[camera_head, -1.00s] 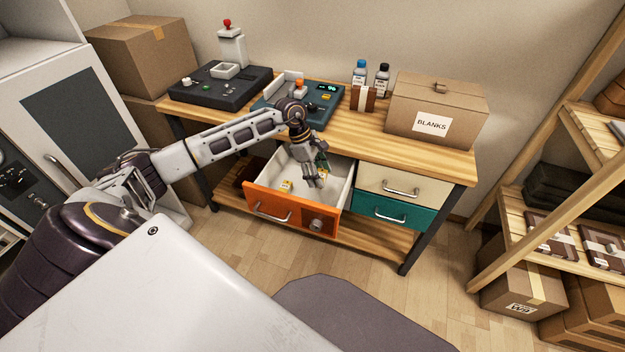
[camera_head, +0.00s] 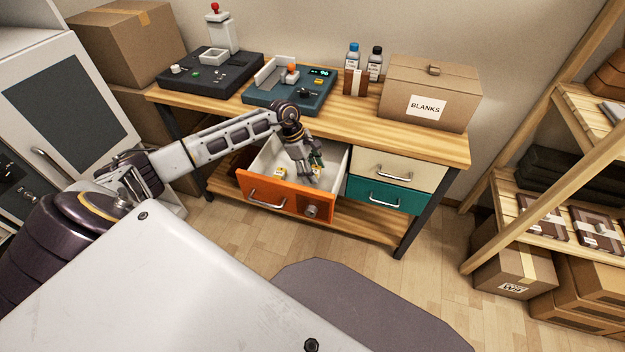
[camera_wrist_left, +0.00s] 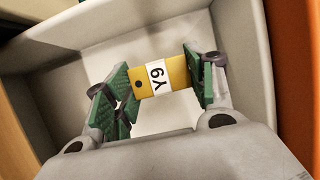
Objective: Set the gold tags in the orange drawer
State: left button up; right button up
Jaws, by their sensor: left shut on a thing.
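The orange drawer (camera_head: 262,190) stands pulled out at the left of the bench's drawers, with pale inner walls. A gold tag (camera_head: 281,173) lies on its floor, left of my gripper. My left gripper (camera_head: 314,179) reaches down into the open drawer. In the left wrist view its green-padded fingers (camera_wrist_left: 165,88) are shut on another gold tag (camera_wrist_left: 181,73) with a white label, inside the drawer walls. I cannot tell whether this held tag touches the drawer floor. My right gripper is not in view.
Cream (camera_head: 392,166) and teal (camera_head: 385,195) drawers sit shut to the right. The wooden bench top (camera_head: 350,120) above holds two machines, bottles and a "BLANKS" box (camera_head: 428,92). A shelf rack (camera_head: 530,200) stands at the right. The floor before the bench is open.

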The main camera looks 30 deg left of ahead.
aim_at(313, 186)
pick_arm(q)
jog(key=shift+f, duration=0.1)
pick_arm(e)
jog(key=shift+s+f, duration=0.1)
pick_arm(q)
jog(key=shift+f, duration=0.25)
notch_tip(313, 186, down, 3)
jog(key=shift+f, duration=0.6)
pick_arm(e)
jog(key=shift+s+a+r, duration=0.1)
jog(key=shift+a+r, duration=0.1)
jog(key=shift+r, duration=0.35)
pick_arm(q)
jog(key=shift+b, duration=0.3)
jog(key=shift+f, duration=0.1)
